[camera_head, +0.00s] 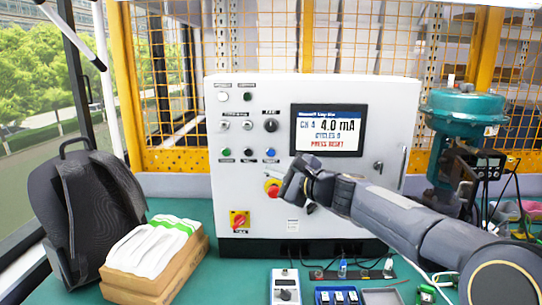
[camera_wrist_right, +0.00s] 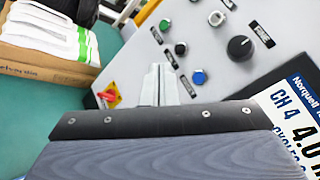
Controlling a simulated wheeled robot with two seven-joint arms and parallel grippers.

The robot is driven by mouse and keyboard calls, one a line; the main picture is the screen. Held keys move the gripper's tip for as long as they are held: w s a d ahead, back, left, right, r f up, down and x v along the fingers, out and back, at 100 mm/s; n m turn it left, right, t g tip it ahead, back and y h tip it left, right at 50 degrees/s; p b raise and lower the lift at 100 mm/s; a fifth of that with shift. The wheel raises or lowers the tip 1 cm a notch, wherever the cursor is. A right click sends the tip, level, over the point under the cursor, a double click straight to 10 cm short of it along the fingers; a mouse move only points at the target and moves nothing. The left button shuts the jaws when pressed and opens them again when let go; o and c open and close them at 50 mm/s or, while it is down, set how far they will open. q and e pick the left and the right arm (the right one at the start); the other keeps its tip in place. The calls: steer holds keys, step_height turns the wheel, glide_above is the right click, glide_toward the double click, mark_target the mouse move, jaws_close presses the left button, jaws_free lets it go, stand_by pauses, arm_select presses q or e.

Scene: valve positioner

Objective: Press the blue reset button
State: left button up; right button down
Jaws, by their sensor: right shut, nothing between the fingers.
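The blue reset button (camera_head: 270,153) is at the right end of the lower button row on the white control panel (camera_head: 225,190). It also shows in the right wrist view (camera_wrist_right: 199,77), just right of the fingers. My right gripper (camera_head: 272,175) is shut and empty, with its light fingers (camera_wrist_right: 160,78) pointing at the panel. In the head view the fingertips are just below the blue button, in front of the red emergency stop, which they partly cover. The fingers do not cover the button; whether they touch the panel I cannot tell. My left gripper is out of view.
Beside the blue button are a black button (camera_head: 248,153) and a green button (camera_head: 226,153). A black knob (camera_head: 270,125) sits above. The screen (camera_head: 328,130) reads CH 4, 4.0 mA, PRESS RESET. A red-yellow switch (camera_head: 239,220) is lower left. A glove box (camera_head: 155,262) stands left.

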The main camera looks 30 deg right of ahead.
mark_target(271, 153)
steer(key=shift+w+d+r, duration=0.1)
steer(key=shift+w, duration=0.05)
steer(key=shift+w+d+p, duration=0.6)
steer(key=shift+w+d, duration=0.15)
steer(key=shift+w, duration=0.45)
steer(key=shift+w+d+p, duration=0.65)
steer(key=shift+w+d, duration=0.05)
steer(key=shift+w, duration=0.55)
steer(key=shift+w+d+p, duration=0.6)
steer(key=shift+w+d, duration=0.15)
steer(key=shift+w, duration=0.45)
steer(key=shift+w, duration=0.1)
steer(key=shift+w+d, duration=0.25)
